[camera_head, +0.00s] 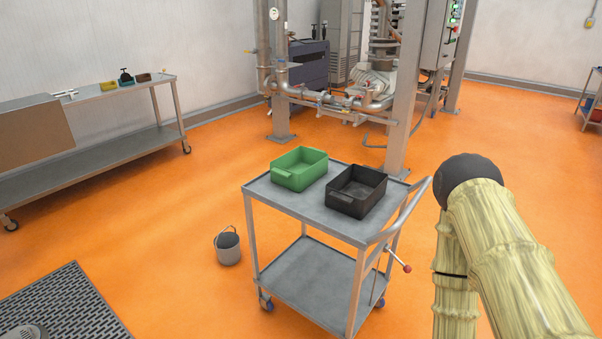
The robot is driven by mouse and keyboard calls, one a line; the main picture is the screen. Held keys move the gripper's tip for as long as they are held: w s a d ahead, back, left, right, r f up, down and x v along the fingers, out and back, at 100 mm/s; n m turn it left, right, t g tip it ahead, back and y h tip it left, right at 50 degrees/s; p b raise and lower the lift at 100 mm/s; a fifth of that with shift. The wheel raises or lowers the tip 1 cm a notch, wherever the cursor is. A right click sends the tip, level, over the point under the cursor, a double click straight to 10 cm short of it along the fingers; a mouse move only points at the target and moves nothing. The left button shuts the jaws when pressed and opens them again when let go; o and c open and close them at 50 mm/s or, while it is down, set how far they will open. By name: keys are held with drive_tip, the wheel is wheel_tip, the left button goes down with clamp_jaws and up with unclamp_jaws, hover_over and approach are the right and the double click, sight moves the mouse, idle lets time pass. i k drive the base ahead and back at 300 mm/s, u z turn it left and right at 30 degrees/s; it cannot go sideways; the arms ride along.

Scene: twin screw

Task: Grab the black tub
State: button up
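The black tub (357,192) is an open, empty-looking rectangular box on the right part of the top shelf of a grey metal cart (292,202). It stands upright next to a green tub (299,169), which is on its left with a small gap between them. The cart's curved handle rises to the right of the black tub. My arm, with a pale streaked cover and a dark round joint, is at the right, apart from the cart. My gripper is not in view.
A grey bucket (228,248) stands on the floor left of the cart. A red-knobbed lever (407,268) sticks out at the cart's right. A dark grate (62,306) lies front left. A long bench (110,150) and pipework (335,100) stand behind. Orange floor around the cart is mostly clear.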

sight(354, 192)
drive_tip(key=z, duration=2.1)
drive_tip(key=i, duration=2.35)
drive_tip(key=u, duration=2.8)
